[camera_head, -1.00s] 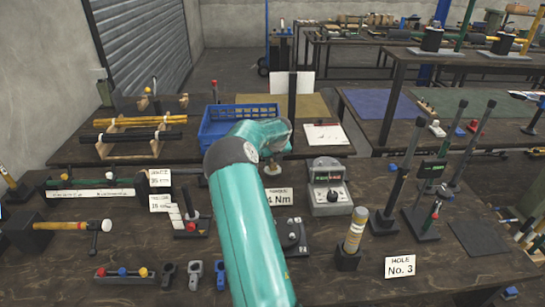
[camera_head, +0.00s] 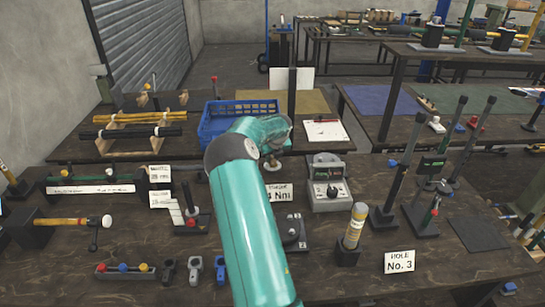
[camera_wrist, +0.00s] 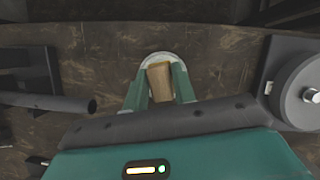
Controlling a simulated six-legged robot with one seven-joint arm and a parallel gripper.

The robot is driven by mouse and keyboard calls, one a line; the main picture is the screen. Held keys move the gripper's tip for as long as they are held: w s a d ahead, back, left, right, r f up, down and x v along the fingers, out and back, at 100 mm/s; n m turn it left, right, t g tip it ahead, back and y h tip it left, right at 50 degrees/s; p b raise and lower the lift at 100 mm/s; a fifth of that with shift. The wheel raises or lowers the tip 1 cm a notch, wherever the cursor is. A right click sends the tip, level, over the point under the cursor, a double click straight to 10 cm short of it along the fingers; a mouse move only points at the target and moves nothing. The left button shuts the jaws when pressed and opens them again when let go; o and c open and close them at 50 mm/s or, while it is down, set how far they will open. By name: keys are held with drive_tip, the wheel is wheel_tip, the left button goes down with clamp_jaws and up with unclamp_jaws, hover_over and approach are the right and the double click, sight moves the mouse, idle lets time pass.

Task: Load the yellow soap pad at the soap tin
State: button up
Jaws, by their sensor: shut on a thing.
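In the wrist view my gripper (camera_wrist: 160,88) has its two teal fingers closed on a tan-yellow block, which looks like the soap pad (camera_wrist: 160,78). A pale, rounded rim (camera_wrist: 160,57) shows just beyond the fingertips, around the far end of the block. It may be the soap tin; I cannot tell whether the block touches it. In the head view my teal arm hides the gripper, the pad and the tin.
In the wrist view a dark rod (camera_wrist: 60,101) lies left and a grey round fixture (camera_wrist: 303,92) stands close on the right. In the head view a blue crate (camera_head: 212,125), a grey gauge box (camera_head: 328,185) and a Hole No. 3 sign (camera_head: 399,262) stand around my arm.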

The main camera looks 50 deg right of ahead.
drive_tip(key=shift+f, duration=0.4)
idle(0.7)
drive_tip(key=shift+r, duration=3.6)
